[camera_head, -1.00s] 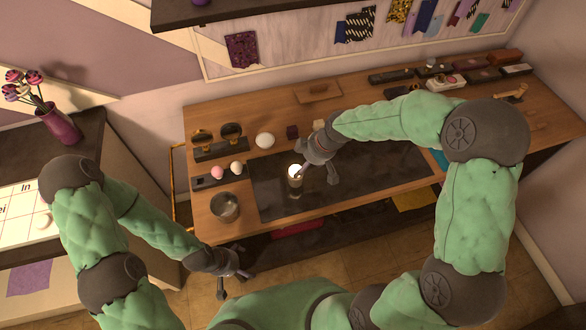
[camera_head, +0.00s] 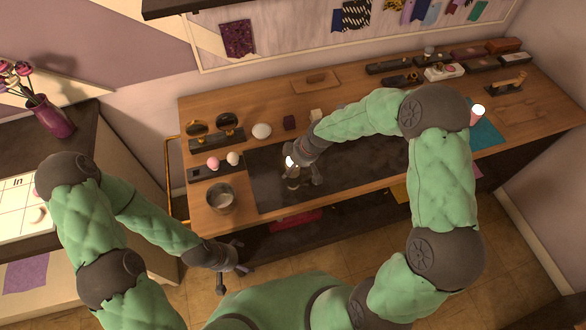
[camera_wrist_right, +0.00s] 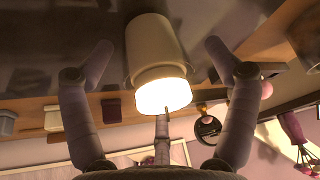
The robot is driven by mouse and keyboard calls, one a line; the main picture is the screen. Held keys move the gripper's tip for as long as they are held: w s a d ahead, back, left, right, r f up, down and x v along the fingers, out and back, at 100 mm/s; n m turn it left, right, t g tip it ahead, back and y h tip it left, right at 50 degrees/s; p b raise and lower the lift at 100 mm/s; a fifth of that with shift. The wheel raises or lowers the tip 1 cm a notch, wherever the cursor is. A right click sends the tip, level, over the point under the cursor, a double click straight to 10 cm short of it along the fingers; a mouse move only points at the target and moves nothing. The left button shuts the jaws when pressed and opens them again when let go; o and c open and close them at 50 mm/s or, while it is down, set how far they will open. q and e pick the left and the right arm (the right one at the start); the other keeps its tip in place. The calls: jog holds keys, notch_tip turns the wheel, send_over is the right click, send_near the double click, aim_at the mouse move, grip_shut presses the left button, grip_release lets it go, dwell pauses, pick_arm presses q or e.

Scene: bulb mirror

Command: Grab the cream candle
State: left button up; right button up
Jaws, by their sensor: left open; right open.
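The cream candle (camera_wrist_right: 156,48) has a glowing top and stands on the dark mat (camera_head: 355,160). In the head view only its bright top (camera_head: 290,161) shows clearly, with the rest mostly hidden by my right gripper. My right gripper (camera_head: 302,180) is open at the candle. In the right wrist view its two fingers (camera_wrist_right: 158,58) are on either side of the candle, with visible gaps between. My left gripper (camera_head: 236,268) is open and empty, low in front of the table's front edge.
A metal bowl (camera_head: 221,197) stands at the table's front left. Pink and cream balls sit on a dark holder (camera_head: 203,172) behind it. A second lit candle (camera_head: 476,116) stands at the right.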

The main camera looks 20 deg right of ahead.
jog(key=shift+c, duration=0.2)
jog(key=c, duration=1.3)
jog(key=shift+o, duration=0.2)
jog(key=shift+r, duration=0.1)
